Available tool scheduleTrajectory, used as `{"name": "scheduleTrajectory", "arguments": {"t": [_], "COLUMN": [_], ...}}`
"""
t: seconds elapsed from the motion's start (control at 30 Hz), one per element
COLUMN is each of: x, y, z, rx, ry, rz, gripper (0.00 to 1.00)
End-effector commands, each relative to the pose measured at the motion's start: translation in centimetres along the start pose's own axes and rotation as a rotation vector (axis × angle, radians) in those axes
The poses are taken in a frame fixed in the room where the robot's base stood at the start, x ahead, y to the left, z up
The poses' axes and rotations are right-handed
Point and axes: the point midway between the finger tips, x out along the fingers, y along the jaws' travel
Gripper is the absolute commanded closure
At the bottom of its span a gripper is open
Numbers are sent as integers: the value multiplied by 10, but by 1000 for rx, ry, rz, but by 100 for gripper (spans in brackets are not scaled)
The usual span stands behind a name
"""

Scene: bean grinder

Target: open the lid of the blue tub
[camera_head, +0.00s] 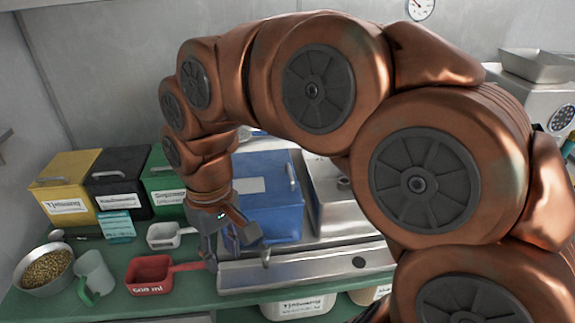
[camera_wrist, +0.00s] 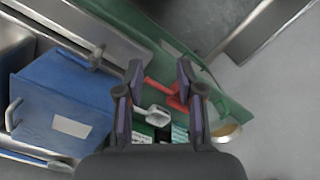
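The blue tub (camera_head: 275,218) stands behind my gripper in the head view, partly covered by my arm. Its top looks closed, with a white label and a pale handle (camera_head: 292,176) near the right side. In the wrist view the blue tub (camera_wrist: 50,95) is at the left, with a white label and a handle (camera_wrist: 13,114) at its left edge. My gripper (camera_head: 239,261) is in front of the tub, pointing down. In the wrist view my gripper (camera_wrist: 161,75) has its two fingers apart with nothing held, to the right of the tub.
Yellow (camera_head: 70,175), black (camera_head: 118,170) and green (camera_head: 160,172) tubs stand left of the blue one. A red scoop (camera_head: 150,275), white scoop (camera_head: 165,236), clear jug (camera_head: 93,272) and bowl of beans (camera_head: 45,270) lie on the green counter. A metal rail (camera_head: 310,268) runs in front of the blue tub.

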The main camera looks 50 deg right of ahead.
Motion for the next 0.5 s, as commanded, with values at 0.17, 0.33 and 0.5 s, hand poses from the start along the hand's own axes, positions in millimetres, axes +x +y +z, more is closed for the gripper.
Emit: {"name": "scheduleTrajectory", "arguments": {"t": [0.17, 0.33, 0.5], "x": [-34, -59, -74], "y": [34, 82, 145], "z": [-53, -90, -115], "rx": [46, 129, 253], "ry": [55, 98, 130], "rz": [-35, -67, -98], "gripper": [63, 63, 63]}}
